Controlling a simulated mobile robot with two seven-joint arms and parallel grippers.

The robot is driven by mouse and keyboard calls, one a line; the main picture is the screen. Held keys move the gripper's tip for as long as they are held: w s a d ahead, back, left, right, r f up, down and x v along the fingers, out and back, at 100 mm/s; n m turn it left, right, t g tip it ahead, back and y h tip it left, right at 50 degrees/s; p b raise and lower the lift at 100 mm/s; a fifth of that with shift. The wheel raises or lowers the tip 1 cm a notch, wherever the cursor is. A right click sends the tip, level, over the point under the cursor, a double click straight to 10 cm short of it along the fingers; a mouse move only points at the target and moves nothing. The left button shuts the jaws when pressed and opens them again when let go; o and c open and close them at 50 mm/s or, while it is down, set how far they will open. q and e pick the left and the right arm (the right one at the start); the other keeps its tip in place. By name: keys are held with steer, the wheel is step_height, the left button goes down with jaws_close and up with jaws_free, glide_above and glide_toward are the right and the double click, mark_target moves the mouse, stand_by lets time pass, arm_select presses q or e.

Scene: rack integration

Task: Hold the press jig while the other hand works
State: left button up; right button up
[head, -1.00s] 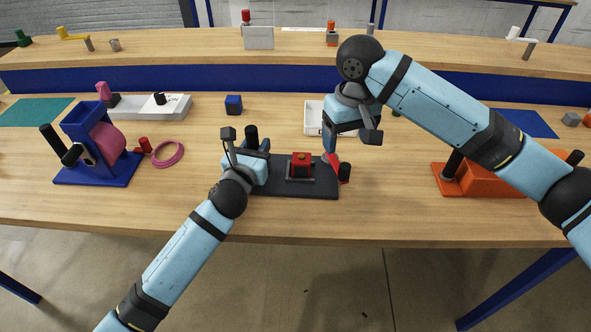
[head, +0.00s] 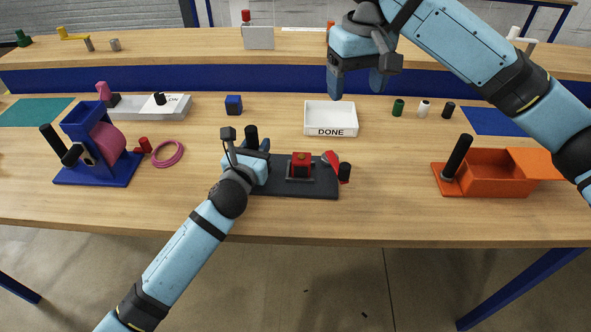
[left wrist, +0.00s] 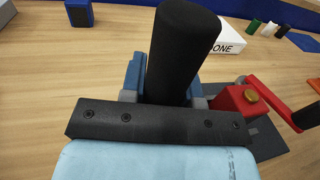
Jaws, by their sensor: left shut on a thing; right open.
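The press jig (head: 317,187) is a dark flat plate on the table. It carries a red block with a small gold button (head: 301,160) and a red lever with a black knob (head: 344,172) at its right end. My left gripper (head: 258,152) is shut on the jig's upright black post (left wrist: 182,50) at the plate's left end. In the left wrist view the post stands between the fingers, and the red block (left wrist: 240,103) is to its right. My right gripper (head: 358,88) is open and empty, raised above the white DONE tray (head: 331,132).
An orange box (head: 495,188) with a black post stands at the right. Small green, white and black cylinders (head: 424,108) stand behind it. A blue cube (head: 234,105) is left of the tray. A blue tape stand (head: 84,174) and a pink ring (head: 167,165) are at the left.

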arm_select(q)
steer(key=o, duration=0.9)
